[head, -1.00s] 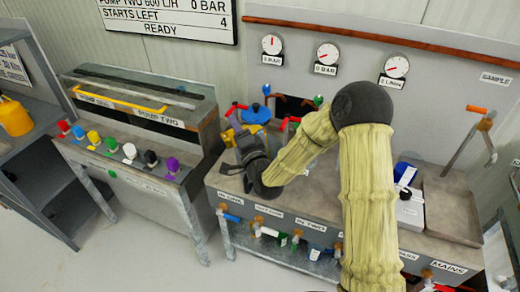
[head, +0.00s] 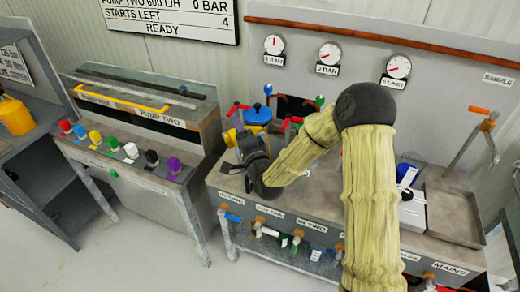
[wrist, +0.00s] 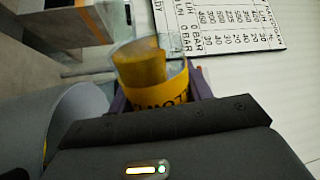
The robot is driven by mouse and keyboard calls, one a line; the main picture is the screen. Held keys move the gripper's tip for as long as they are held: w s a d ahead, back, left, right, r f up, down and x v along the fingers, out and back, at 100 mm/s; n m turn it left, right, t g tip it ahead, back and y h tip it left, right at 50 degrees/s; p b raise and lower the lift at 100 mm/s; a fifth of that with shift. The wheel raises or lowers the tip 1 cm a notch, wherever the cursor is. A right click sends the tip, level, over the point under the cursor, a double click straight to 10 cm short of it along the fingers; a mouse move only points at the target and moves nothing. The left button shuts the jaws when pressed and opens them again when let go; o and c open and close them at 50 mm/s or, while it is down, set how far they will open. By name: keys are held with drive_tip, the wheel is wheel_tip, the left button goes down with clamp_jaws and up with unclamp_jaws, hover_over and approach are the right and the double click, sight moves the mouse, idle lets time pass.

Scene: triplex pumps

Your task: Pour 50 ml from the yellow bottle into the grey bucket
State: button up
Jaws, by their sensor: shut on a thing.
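My gripper (wrist: 160,97) is shut on the yellow bottle (wrist: 142,64) in the wrist view. The bottle has a clear upper part with yellow-brown contents showing inside and a yellow lettered band between the fingers. In the head view my gripper (head: 243,143) is over the left end of the pump bench, with a small yellow patch beside it that I cannot identify for certain. A large grey curved shape (wrist: 62,122) fills the lower left of the wrist view; I cannot tell whether it is the grey bucket. I cannot identify the bucket in the head view.
A blue-lidded pot (head: 257,115) stands just behind my gripper. Red-handled valves and gauges (head: 329,53) line the back panel. A console with coloured knobs (head: 130,150) stands left, and a yellow container (head: 15,117) on the far-left shelf. A tray (head: 455,213) is at right.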

drive_tip(key=shift+d+f, duration=0.1)
idle(0.4)
drive_tip(key=shift+a+r, duration=0.2)
drive_tip(key=shift+d+r+n+p, duration=0.15)
drive_tip(key=shift+r+n+p, duration=0.2)
drive_tip(key=shift+n+p, duration=0.4)
drive_tip(key=shift+d+f+b, duration=0.1)
drive_tip(key=shift+f+b, duration=0.15)
drive_tip(key=shift+b, duration=0.05)
drive_tip(key=shift+w, duration=0.1)
drive_tip(key=shift+n+y, duration=0.3)
drive_tip(key=shift+n, duration=0.15)
